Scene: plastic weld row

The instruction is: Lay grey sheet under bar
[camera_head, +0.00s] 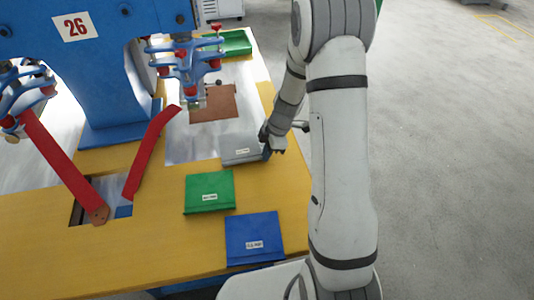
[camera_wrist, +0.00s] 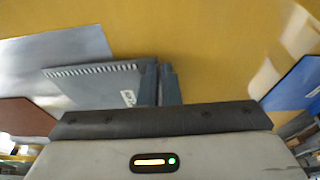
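The grey sheet (camera_head: 240,151) has a small white label. It is at the right edge of the bench, partly over a shiny metal plate (camera_head: 190,146). In the wrist view the grey sheet (camera_wrist: 100,84) reaches from the left to my fingers and has a toothed far edge. My gripper (camera_head: 268,147) is at its right end. In the wrist view my gripper's fingers (camera_wrist: 159,84) are close together at that end, seemingly shut on it; the contact is hidden. I cannot tell whether the sheet touches the bench. Which part is the bar is unclear; a blue-and-red clamp head (camera_head: 185,62) hangs over the plate.
A brown sheet (camera_head: 214,104) lies beyond the grey one. Green (camera_head: 208,192) and blue (camera_head: 253,240) labelled pieces lie nearer me. Red strips (camera_head: 60,160) slope from the blue machine (camera_head: 100,60) marked 26. A green tray (camera_head: 236,43) stands at the back. Open floor (camera_head: 450,150) is right.

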